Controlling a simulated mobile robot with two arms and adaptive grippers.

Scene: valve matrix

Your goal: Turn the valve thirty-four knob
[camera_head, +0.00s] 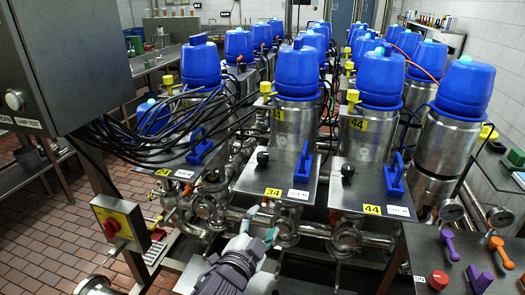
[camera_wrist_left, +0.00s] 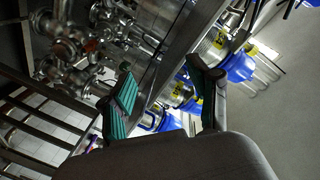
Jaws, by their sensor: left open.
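The valve thirty-four plate (camera_head: 285,178) is a grey metal panel with a yellow "34" label (camera_head: 273,192) near its front edge. A small black knob (camera_head: 262,158) stands on its left part, and a blue lever handle (camera_head: 302,165) stands to the right. My left gripper (camera_head: 262,221) is open and empty, in front of and below the plate's front edge, apart from the knob. In the left wrist view its two green-padded fingers (camera_wrist_left: 161,78) are spread, with pipes and blue-topped valves beyond. I cannot make out the knob there. My right gripper is not in view.
The valve forty-four plate (camera_head: 370,188) lies to the right, with its own black knob and blue handle. The twenty-four plate (camera_head: 180,160) lies to the left under black cables. A grey control box (camera_head: 75,60) and a red-and-yellow switch (camera_head: 115,224) stand at the left.

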